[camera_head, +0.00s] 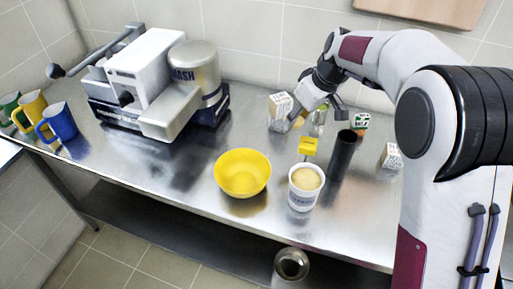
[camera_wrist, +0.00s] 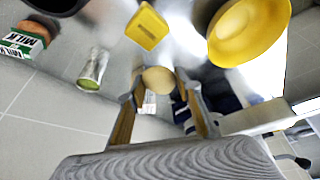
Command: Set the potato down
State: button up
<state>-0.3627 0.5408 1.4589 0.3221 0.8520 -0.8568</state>
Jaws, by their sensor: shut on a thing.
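The potato (camera_wrist: 158,80) is a rounded tan lump between the fingertips of my gripper (camera_wrist: 160,91) in the wrist view. My gripper is shut on it. In the head view my gripper (camera_head: 301,117) is at the back of the steel counter, right of the mashing machine and close beside a white printed carton. The potato is mostly hidden there by the fingers and wrist. I cannot tell whether it touches the counter.
A yellow bowl (camera_head: 242,174) and a white tub (camera_head: 304,187) stand near the front edge. A yellow block (camera_head: 308,146), black cylinder (camera_head: 342,155), green bottle (camera_wrist: 93,69) and milk carton (camera_wrist: 22,41) are nearby. The mashing machine (camera_head: 155,80) fills the left back. Bare counter lies between.

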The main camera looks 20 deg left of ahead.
jog(key=a+f+m, duration=0.2)
jog(key=a, duration=0.9)
jog(key=shift+s+f+m+t+h, duration=0.3)
jog(key=shift+s+m+h, duration=0.05)
jog(key=shift+m+h, duration=0.05)
send_over(256, 147)
jog(key=shift+s+d+f, duration=0.15)
jog(key=shift+f, duration=0.7)
jog(key=shift+s+d+f, duration=0.15)
jog(key=shift+f, duration=0.65)
jog(key=shift+s+d+f, duration=0.15)
jog(key=shift+f, duration=0.7)
jog(key=shift+f, duration=2.5)
jog(key=shift+f, duration=0.1)
